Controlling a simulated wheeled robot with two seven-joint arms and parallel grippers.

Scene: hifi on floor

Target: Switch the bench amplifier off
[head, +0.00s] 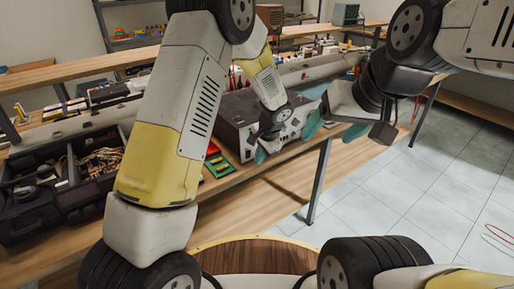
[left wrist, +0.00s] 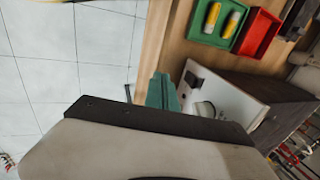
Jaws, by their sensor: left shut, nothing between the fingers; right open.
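The bench amplifier (head: 234,110) is a dark grey box with a pale front panel, standing near the front edge of the bench. In the left wrist view its panel (left wrist: 228,98) carries a small black switch-like part (left wrist: 194,81) and a round silver knob (left wrist: 203,108). I cannot tell the switch's position. My left gripper (head: 263,153), with teal fingertips, is shut and empty just in front of the panel; its tips (left wrist: 162,92) show beside the switch, and I cannot tell if they touch. My right gripper (head: 333,128) is open and empty, to the right, beyond the bench edge.
A green tray (left wrist: 217,22) with yellow cylinders and a red tray (left wrist: 259,32) lie beside the amplifier. A black toolbox (head: 38,215) of cables stands at the left of the bench. The tiled floor (head: 400,190) on the right is mostly clear.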

